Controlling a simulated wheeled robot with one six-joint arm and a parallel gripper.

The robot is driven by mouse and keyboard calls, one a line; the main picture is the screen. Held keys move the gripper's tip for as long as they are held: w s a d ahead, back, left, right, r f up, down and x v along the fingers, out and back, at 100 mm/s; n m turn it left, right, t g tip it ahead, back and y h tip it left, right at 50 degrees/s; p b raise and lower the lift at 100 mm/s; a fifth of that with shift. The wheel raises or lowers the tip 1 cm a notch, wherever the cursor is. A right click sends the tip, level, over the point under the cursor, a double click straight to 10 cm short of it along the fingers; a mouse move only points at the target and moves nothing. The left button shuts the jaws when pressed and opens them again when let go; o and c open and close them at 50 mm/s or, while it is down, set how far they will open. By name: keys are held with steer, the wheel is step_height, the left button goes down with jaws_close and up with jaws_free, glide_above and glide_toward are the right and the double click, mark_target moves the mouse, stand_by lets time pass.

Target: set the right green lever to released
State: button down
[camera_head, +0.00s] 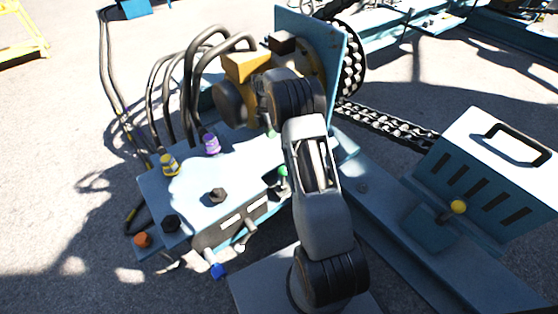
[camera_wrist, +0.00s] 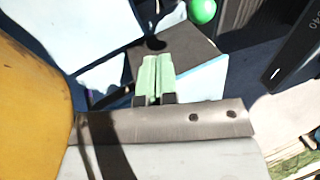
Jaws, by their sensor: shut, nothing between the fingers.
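A green ball knob (camera_head: 283,171) shows in the head view at the right end of the blue control block (camera_head: 180,207), partly beside my arm. A green ball knob (camera_wrist: 203,10) also shows at the top edge of the wrist view. I cannot tell which lever it belongs to or how that lever is set. My gripper (camera_wrist: 157,65) is shut and empty, its two pale green fingers side by side. The knob is beyond the fingertips and to their right, apart from them. In the head view my arm hides most of the gripper area.
A lever with a blue tip (camera_head: 217,270) sticks out from the block's front. Black hoses (camera_head: 190,85) arch behind the block. A yellow part (camera_wrist: 30,110) fills the wrist view's left side. A vented box (camera_head: 485,180) and yellow knob (camera_head: 458,207) stand at right.

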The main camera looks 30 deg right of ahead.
mark_target(283, 178)
steer(key=s+f+b, duration=0.4)
steer(key=s+f, duration=0.2)
steer(key=f, duration=0.2)
steer(key=shift+s+f, duration=0.15)
steer(key=shift+f, duration=0.05)
stand_by(0.3)
